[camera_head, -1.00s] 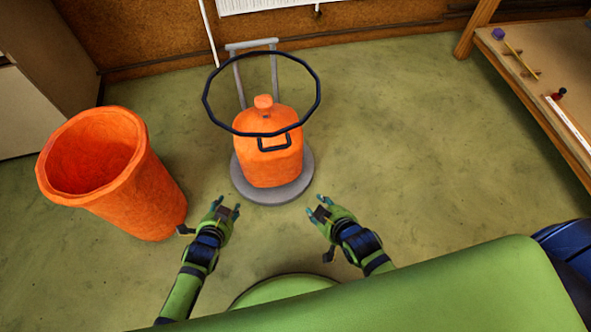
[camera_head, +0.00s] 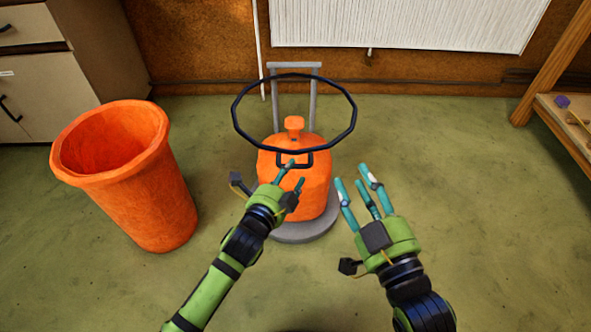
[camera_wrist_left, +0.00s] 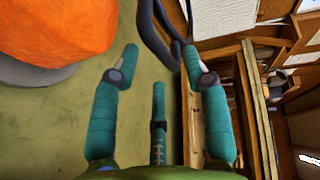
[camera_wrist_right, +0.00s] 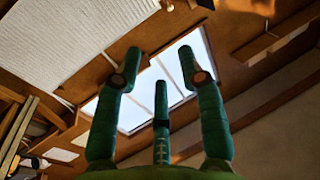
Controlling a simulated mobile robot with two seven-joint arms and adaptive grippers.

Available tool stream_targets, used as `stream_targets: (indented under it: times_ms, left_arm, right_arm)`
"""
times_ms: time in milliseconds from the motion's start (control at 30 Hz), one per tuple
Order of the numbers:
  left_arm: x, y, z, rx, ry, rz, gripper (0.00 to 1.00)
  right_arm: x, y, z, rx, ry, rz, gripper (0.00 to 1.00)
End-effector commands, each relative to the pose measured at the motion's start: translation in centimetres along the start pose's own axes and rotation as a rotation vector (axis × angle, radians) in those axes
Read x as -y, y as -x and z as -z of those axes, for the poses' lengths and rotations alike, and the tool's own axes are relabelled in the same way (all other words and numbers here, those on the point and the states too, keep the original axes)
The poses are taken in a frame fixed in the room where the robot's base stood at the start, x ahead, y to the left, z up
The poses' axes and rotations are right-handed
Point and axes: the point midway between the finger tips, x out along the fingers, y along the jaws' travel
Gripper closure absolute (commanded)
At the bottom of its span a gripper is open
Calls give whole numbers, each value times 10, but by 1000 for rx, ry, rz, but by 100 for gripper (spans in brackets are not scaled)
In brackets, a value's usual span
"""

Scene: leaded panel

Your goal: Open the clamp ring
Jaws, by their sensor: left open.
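The clamp ring is a thin dark blue ring (camera_head: 234,115), seen around and above the top of an orange vessel (camera_head: 318,190) with a knob on top. A small dark rectangular loop (camera_head: 312,159) shows at the ring's front. My left gripper (camera_head: 294,175) is open in front of the vessel, its fingertips close to the loop; contact cannot be told. In the left wrist view a dark blue bar (camera_wrist_left: 150,30) lies beyond and between the open fingers. My right gripper (camera_head: 358,178) is open and empty, right of the vessel, fingers pointing up and away.
A large open orange bin (camera_head: 150,205) stands on the floor at left. The vessel stands on a round grey base (camera_head: 300,232) with a grey upright frame (camera_head: 314,95) behind. A white radiator (camera_head: 410,20) hangs on the back wall. Floor at right is clear; a wooden bench (camera_head: 560,120) stands beyond.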

Motion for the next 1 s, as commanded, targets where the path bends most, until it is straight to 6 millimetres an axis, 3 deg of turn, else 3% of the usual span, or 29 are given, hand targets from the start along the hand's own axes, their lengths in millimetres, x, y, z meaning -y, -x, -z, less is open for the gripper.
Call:
stream_targets:
  times_ms: [200, 400, 600, 867, 900, 1000]
  left_arm:
    - [-2, -21, 0, 0, 0, 1, 54]
    - [-1, -33, 0, -1, 2, 1, 54]
    - [-1, -38, 0, 0, 1, -1, 54]
    - [0, -39, 0, -1, 1, 0, 54]
    - [0, -39, 0, -1, 1, -1, 58]
    - [0, -39, 0, -1, 1, -1, 98]
  right_arm:
    - [11, 5, 43, -238, 3, 26, 60]
    - [19, 15, 74, -402, 3, 43, 60]
    - [22, 21, 87, -476, 2, 50, 60]
    - [22, 22, 90, -486, 2, 51, 60]
    - [22, 22, 90, -486, 2, 51, 60]
    - [22, 22, 90, -485, 2, 51, 60]
